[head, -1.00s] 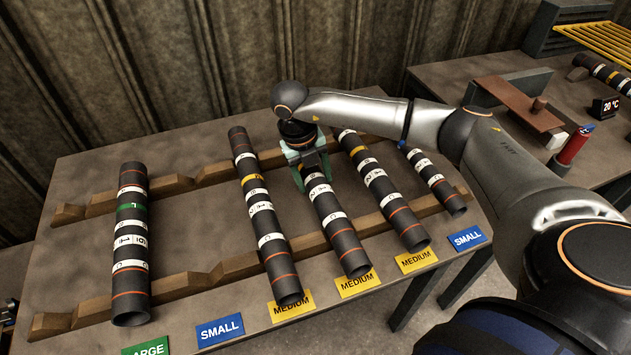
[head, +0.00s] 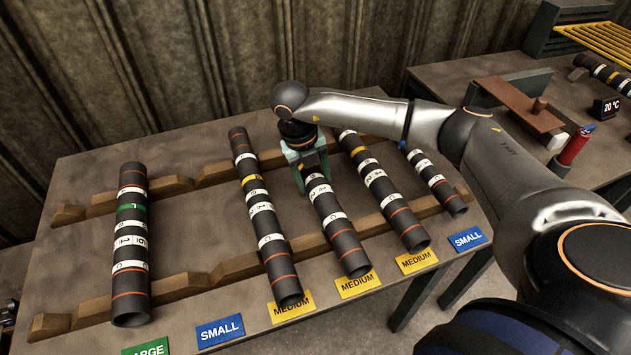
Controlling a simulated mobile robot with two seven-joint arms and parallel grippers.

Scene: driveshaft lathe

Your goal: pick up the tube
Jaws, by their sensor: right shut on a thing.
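A black tube (head: 337,227) with white lettered bands and an orange ring lies on the wooden racks, behind a yellow MEDIUM label. My right gripper (head: 313,178) reaches down over its far part from above and is shut on it. The tube's far end is hidden behind the gripper. The near end still appears low, by the front rack. My left gripper is not in view.
Tubes of several lengths lie on both sides: one (head: 266,217) close to the left, one (head: 384,192) close to the right. A large tube (head: 131,245) lies far left. Notched wooden racks (head: 190,284) run across the table. A second table (head: 450,78) stands at right.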

